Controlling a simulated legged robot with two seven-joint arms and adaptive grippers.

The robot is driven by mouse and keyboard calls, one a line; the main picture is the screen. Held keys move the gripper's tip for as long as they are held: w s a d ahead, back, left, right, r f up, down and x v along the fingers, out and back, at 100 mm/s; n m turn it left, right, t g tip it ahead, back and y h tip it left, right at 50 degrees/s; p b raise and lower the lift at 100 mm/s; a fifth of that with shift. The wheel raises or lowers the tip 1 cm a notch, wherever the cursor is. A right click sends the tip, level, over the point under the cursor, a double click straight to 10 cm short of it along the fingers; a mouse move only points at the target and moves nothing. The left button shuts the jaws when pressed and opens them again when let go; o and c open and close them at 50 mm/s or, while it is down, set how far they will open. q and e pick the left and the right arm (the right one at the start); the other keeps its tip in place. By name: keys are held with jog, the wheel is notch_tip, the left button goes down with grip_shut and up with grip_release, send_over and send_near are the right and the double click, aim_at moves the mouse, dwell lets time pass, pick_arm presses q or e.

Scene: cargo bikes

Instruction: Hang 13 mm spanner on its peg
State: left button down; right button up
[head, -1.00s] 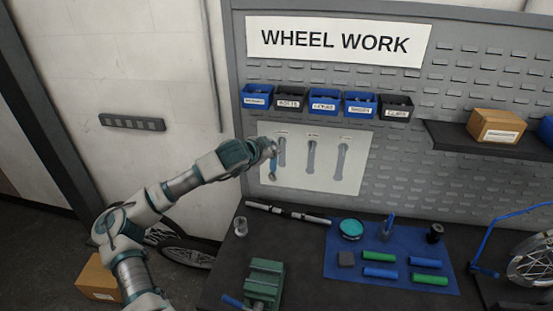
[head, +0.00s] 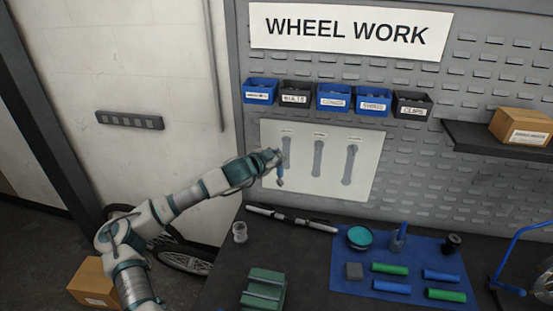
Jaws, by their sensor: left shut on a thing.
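The gripper is in front of the left part of a pale panel (head: 333,181) on the pegboard. The panel carries three grey spanner outlines, each under a small label too small to read. The left outline (head: 287,147) is just above and behind the gripper and partly hidden by it. The middle outline (head: 318,158) and right outline (head: 349,165) are bare. The pegs are not clear to see. My right gripper is not in view.
Blue and black bins (head: 335,97) hang above the panel, below the WHEEL WORK sign (head: 345,31). The bench below holds a green vise (head: 264,288), a dark bar (head: 291,218), a glass jar (head: 239,232) and a blue mat (head: 345,284) with tools. A shelf (head: 475,137) is at right.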

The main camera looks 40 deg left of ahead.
pick_arm(q)
jog(key=shift+w+a+f+p, duration=0.2)
jog(key=shift+w+a+p, duration=0.1)
jog(key=shift+w+a, duration=0.75)
jog(key=p+x, duration=0.1)
jog(key=x, duration=0.1)
jog(key=p+x, duration=0.1)
jog(key=x, duration=0.2)
jog(key=shift+a+r, duration=0.25)
jog(key=shift+a, duration=0.15)
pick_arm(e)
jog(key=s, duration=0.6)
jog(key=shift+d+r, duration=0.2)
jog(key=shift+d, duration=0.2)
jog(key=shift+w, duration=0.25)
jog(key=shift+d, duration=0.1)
